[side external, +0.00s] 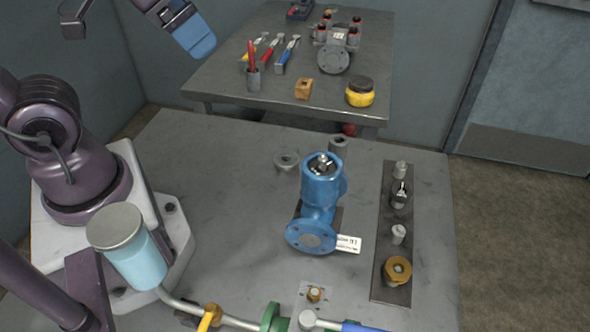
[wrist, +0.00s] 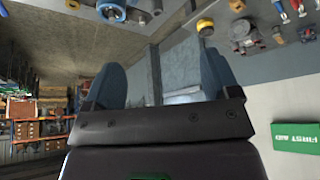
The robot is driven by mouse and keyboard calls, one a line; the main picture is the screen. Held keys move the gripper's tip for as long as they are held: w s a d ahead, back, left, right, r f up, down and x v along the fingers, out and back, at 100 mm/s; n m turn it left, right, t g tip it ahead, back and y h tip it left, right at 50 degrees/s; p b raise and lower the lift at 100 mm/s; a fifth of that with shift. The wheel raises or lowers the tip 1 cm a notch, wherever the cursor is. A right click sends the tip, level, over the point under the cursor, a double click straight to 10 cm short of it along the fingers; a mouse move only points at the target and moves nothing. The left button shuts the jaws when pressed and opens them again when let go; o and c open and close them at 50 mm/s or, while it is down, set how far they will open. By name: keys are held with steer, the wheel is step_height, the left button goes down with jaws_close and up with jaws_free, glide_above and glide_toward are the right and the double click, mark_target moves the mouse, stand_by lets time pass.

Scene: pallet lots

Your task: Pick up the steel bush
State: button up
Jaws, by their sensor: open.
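My gripper (wrist: 160,72) shows in the wrist view with its two blue fingers wide apart and nothing between them. In the side external view my gripper (side external: 197,42) is at the upper left, raised well away from the parts on the near bench. A short grey hollow cylinder (side external: 338,146), which looks like the steel bush, stands behind the blue valve (side external: 321,190). A flat grey ring (side external: 287,161) lies to its left. Small steel pieces (side external: 398,234) also stand on the dark strip (side external: 391,288) at right, so I cannot be certain which is the bush.
A brass nut (side external: 397,270) sits on the strip's near end. A white label (side external: 348,243) lies by the valve. Pipework with a green flange (side external: 273,318) runs along the front. The back table (side external: 220,90) holds tools and a yellow pot (side external: 360,92). The bench left of the valve is clear.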

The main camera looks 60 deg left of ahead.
steer(key=w+a+f+n+g, duration=0.1)
steer(key=w+f+g, duration=0.25)
steer(key=f, duration=0.25)
steer(key=n+g, duration=0.2)
steer(key=n, duration=1.8)
glide_toward(285, 154)
steer(key=f, duration=0.3)
steer(key=shift+d+f, duration=0.25)
steer(key=shift+f, duration=0.15)
steer(key=shift+s+d+f, duration=0.1)
steer(key=shift+s+f, duration=0.05)
steer(key=shift+f, duration=1.2)
steer(key=shift+s+f, duration=0.1)
steer(key=shift+f, duration=1.25)
steer(key=shift+c, duration=0.2)
steer(key=c, duration=1)
